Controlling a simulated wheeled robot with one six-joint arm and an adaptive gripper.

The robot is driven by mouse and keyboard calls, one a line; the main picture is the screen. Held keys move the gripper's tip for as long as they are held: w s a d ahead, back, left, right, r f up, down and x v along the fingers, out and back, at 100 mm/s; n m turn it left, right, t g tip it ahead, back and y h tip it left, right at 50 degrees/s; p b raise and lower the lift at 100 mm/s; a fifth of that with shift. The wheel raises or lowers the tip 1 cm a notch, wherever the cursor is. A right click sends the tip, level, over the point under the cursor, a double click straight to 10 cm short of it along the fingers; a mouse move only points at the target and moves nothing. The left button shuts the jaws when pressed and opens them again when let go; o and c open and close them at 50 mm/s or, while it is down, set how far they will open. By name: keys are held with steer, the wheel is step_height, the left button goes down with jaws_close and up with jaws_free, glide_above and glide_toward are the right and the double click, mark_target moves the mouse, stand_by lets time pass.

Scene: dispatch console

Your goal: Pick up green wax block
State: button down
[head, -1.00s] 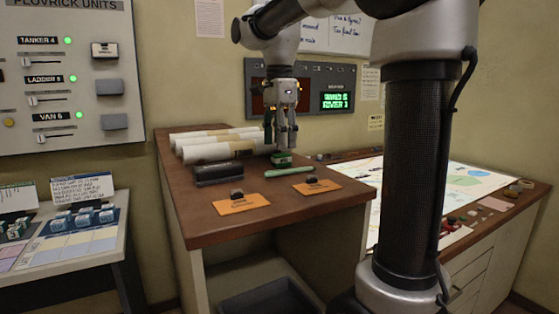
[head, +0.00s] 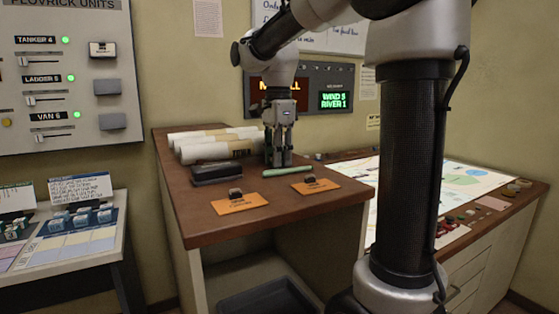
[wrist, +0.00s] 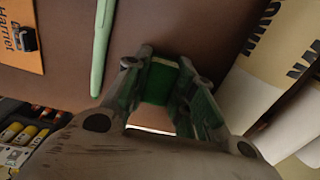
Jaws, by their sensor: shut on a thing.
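The green wax block (wrist: 162,80) sits between my fingertips in the wrist view, with a finger on each side of it. My gripper (wrist: 166,68) is shut on it. In the head view my gripper (head: 278,160) points straight down at the brown desk top, beside the paper rolls. The fingers hide most or all of the block there, and I cannot tell whether it is clear of the desk.
A pale green stick (head: 288,171) lies just in front of my gripper. A dark box-like object (head: 217,174) is to its left, and rolled papers (head: 205,151) lie behind. Two orange cards (head: 238,203) with small dark objects lie near the front edge.

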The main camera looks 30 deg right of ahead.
step_height(320, 180, up, 10)
steer(key=shift+r, duration=0.1)
stand_by(0.4)
steer(key=c, duration=1.9)
jaws_free()
steer(key=shift+c, duration=1)
